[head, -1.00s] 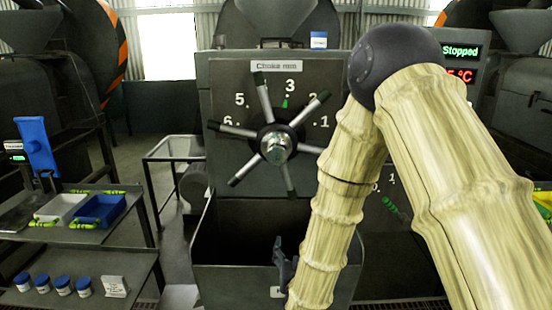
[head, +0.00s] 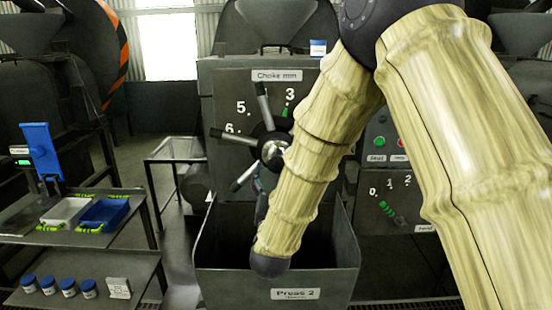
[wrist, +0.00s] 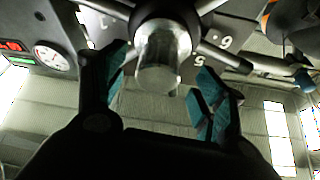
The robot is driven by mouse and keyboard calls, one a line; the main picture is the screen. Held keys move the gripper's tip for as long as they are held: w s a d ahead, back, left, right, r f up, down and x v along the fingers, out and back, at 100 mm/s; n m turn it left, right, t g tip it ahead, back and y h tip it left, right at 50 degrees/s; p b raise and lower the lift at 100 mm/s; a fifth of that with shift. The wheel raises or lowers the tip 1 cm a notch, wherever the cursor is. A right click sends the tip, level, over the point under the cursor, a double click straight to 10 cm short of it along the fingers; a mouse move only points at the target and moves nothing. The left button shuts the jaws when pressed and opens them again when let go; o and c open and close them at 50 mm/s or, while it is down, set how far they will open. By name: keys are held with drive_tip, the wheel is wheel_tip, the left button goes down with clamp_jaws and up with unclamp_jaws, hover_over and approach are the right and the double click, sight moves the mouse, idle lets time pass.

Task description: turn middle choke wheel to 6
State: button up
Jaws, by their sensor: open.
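The choke wheel (head: 268,146) is on the dark panel of Press 2, with dark-gripped spokes around a metal hub. Its right side is hidden behind my arm. The plate reads "Choke mm" (head: 277,75); 3, 5 and 6 show, and a green mark (head: 286,111) sits just below the 3. My gripper (head: 262,207) is mostly hidden by my arm, low in front of the wheel. In the wrist view my gripper (wrist: 160,72) is open, its teal-padded fingers on either side of the shiny hub (wrist: 163,60). Contact cannot be told.
The open bin labelled Press 2 (head: 295,294) is below the wheel. At left, a shelf holds a white tray and a blue tray (head: 103,213), with several blue-lidded jars (head: 68,287) below. A lower dial (head: 390,208) and a green button (head: 379,142) are right of my arm.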

sight(277, 153)
drive_tip(key=shift+p+x, duration=0.8)
drive_tip(key=shift+x, duration=1.8)
drive_tip(key=c, duration=1.3)
drive_tip(key=shift+a, duration=0.15)
drive_tip(key=shift+c, duration=0.8)
